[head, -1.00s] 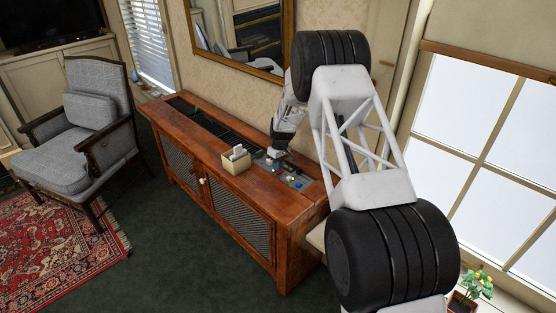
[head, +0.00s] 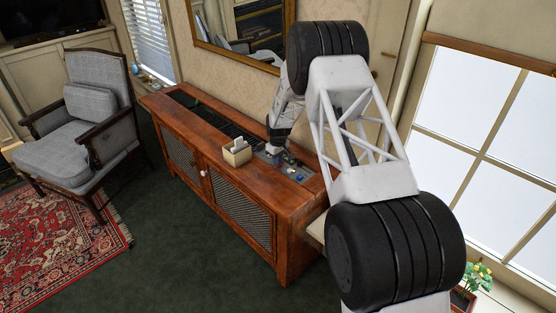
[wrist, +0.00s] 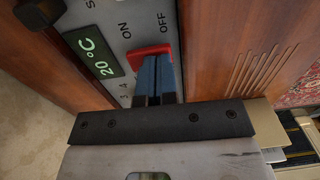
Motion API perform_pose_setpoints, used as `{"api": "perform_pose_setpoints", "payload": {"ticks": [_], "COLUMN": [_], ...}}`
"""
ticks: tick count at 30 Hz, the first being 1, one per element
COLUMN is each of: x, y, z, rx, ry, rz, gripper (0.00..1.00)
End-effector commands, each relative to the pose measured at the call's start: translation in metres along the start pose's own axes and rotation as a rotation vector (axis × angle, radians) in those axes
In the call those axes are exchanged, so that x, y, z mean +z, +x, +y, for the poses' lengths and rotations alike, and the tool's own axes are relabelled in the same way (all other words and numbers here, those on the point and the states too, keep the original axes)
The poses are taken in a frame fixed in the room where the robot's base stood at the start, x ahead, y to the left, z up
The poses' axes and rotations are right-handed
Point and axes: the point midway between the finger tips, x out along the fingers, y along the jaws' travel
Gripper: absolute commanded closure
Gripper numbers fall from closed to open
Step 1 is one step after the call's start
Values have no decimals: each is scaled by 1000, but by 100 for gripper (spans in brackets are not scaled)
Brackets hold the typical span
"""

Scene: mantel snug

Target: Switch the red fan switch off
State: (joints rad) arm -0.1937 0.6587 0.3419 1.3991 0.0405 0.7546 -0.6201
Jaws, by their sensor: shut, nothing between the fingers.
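The red fan switch (wrist: 150,51) shows in the wrist view as a red piece on a grey control panel (wrist: 103,16), between the printed words ON and OFF. The blue fingertips of my gripper (wrist: 157,73) are together and empty, at the switch's near edge and covering part of it. I cannot tell whether they touch it or which way it is set. In the head view my gripper (head: 274,147) is low over the panel (head: 298,173) at the right end of the wooden cabinet (head: 245,186). The switch cannot be made out there.
A beige box (head: 237,154) with cards in it stands on the cabinet left of the panel. A green display (wrist: 94,53) reading 20°C is beside the switch. A mirror (head: 240,30) hangs on the wall behind. A grey armchair (head: 85,120) stands at the left.

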Motion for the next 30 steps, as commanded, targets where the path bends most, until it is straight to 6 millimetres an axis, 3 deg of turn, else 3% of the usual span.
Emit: {"api": "perform_pose_setpoints", "payload": {"ticks": [1,14,30], "x": [2,3,4], "y": [11,19,18], "z": [-6,-11,5], "rx": [-7,-13,-11], "ry": [-2,-3,-3], "rz": [-8,-13,-12], "gripper": [100,100,100]}}
